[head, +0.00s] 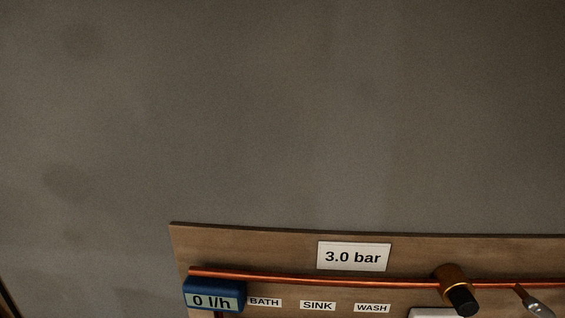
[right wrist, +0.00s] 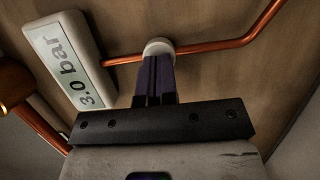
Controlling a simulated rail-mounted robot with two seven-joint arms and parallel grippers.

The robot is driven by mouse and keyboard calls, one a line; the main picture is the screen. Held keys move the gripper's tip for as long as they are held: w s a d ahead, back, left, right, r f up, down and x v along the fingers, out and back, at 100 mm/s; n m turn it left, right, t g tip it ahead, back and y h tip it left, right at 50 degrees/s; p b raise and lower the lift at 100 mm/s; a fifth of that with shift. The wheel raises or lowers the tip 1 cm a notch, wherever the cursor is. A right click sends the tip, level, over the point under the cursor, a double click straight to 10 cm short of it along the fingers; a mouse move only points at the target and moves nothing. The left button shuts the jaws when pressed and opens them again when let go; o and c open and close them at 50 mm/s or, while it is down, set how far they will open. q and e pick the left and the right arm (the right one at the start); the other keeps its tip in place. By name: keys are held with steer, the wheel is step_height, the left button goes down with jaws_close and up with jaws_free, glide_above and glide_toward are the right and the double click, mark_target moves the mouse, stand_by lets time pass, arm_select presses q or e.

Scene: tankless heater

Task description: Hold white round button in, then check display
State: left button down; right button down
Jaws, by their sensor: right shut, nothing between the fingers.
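The white round button (right wrist: 158,46) shows in the right wrist view, on a copper pipe by the wooden board. My right gripper (right wrist: 157,60) is shut with nothing between its dark fingers. Its fingertips are at the button and cover its lower part; I cannot tell how far in the button is. A white rounded box with a display (right wrist: 66,62) beside the button reads "3.0 bar", seen turned. In the head view a white plate (head: 353,257) on the board also reads "3.0 bar". Neither gripper shows in the head view.
The copper pipe (head: 300,278) runs across the wooden board (head: 220,245). A blue meter (head: 213,295) reads "0 l/h". Labels BATH, SINK and WASH sit below the pipe. A brass fitting with a black end (head: 455,288) and a metal lever (head: 535,302) stick out at right.

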stand_by(0.4)
steer(key=s+p, duration=0.1)
steer(key=s, duration=0.5)
steer(key=shift+a, duration=0.25)
stand_by(0.3)
